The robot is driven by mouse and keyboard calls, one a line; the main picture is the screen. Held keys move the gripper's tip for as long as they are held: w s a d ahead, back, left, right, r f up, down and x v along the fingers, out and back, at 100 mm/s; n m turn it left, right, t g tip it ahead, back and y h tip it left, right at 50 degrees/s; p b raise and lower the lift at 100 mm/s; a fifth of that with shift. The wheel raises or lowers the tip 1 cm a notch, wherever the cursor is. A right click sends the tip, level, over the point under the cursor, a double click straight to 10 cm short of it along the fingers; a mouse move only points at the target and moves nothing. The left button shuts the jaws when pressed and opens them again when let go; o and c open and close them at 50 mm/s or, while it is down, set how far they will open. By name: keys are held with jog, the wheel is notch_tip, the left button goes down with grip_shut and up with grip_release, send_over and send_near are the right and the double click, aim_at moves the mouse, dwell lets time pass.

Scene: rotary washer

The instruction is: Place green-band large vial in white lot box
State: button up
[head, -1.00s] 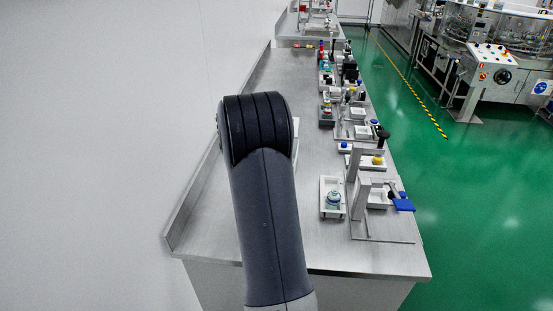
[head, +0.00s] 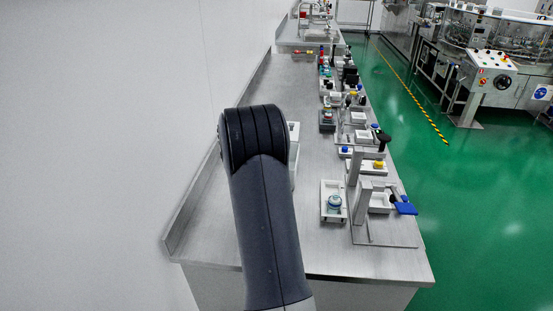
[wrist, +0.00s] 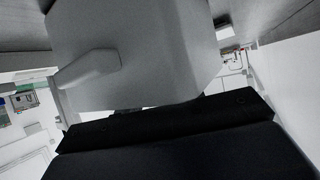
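In the head view a small clear vial with a blue-green band (head: 334,203) stands in a white tray (head: 325,217) on the near right of the bench. I cannot tell whether this is the green-band large vial. A white box (head: 293,128) shows only in part behind my arm; I cannot tell if it is the white lot box. My gripper is hidden behind my arm in the head view. In the wrist view a large grey block and a dark bar fill the middle and bottom, and no fingertips or held thing can be made out.
A metal stand with a blue piece (head: 404,207) is right of the tray. Several small fixtures, boxes and coloured caps line the bench's right side farther back. A wall borders the steel bench (head: 290,85) on the left. Green floor (head: 470,220) lies to the right.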

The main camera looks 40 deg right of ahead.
jog(key=shift+r, duration=0.2)
jog(key=v, duration=1.2)
jog(key=shift+f+p, duration=0.15)
jog(key=shift+p, duration=0.15)
